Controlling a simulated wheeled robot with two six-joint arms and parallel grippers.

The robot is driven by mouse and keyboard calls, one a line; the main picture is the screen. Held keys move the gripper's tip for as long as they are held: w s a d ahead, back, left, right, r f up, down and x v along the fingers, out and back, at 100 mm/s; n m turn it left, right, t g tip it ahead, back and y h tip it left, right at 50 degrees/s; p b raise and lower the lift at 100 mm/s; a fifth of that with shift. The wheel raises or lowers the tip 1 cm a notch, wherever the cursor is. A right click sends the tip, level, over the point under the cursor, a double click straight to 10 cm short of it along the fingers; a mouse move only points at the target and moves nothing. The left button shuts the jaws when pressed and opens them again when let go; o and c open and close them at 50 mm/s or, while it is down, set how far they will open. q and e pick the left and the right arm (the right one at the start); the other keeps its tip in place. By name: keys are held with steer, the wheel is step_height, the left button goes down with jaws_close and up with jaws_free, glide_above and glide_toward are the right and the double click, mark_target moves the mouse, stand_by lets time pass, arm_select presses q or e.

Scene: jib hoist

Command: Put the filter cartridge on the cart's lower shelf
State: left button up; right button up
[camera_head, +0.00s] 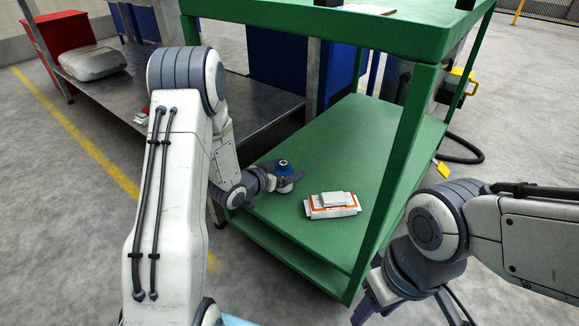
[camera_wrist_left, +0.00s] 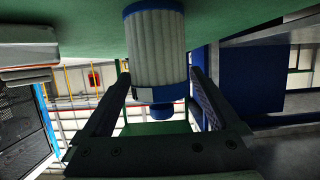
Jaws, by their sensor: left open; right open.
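The filter cartridge (camera_head: 284,169) is a white pleated cylinder with blue ends. It stands upright on the green shelf (camera_head: 395,150) under the top of the cart, near the shelf's left edge. My left gripper (camera_head: 283,181) is open around it. In the left wrist view, which looks upside down, the cartridge (camera_wrist_left: 157,50) is between the two spread fingers (camera_wrist_left: 160,100), with its blue end against the green surface. Whether a finger touches it, I cannot tell. My right gripper (camera_head: 367,302) is open and empty, low beside the cart's front right corner.
A grey workbench (camera_head: 140,75) with a grey bag (camera_head: 92,62) stands behind left. Bare shelf lies toward the back right.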

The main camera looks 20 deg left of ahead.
arm_select(q)
steer(key=p+v, duration=0.5)
steer(key=v, duration=0.6)
steer(key=s+d+r+m+g+y, duration=0.1)
steer(key=s+d+r+g+y, duration=0.2)
steer(key=d, duration=0.4)
steer(key=s+d+r+m+g, duration=0.2)
steer(key=d+g, duration=0.2)
steer(key=d, duration=0.2)
steer(key=s+d+r+g, duration=0.2)
steer(key=s, duration=0.5)
steer(key=s+d+r+g, duration=0.2)
steer(key=s, duration=0.5)
steer(key=s+d+r+g, duration=0.2)
steer(key=s+d, duration=0.1)
steer(key=s, duration=0.5)
steer(key=shift+r+m+y, duration=0.3)
steer(key=shift+y, duration=0.1)
steer(key=shift+s+d+r, duration=0.1)
steer(key=shift+s, duration=0.05)
step_height(320, 180, up, 50)
steer(key=p, duration=4.9)
steer(key=shift+p, duration=0.4)
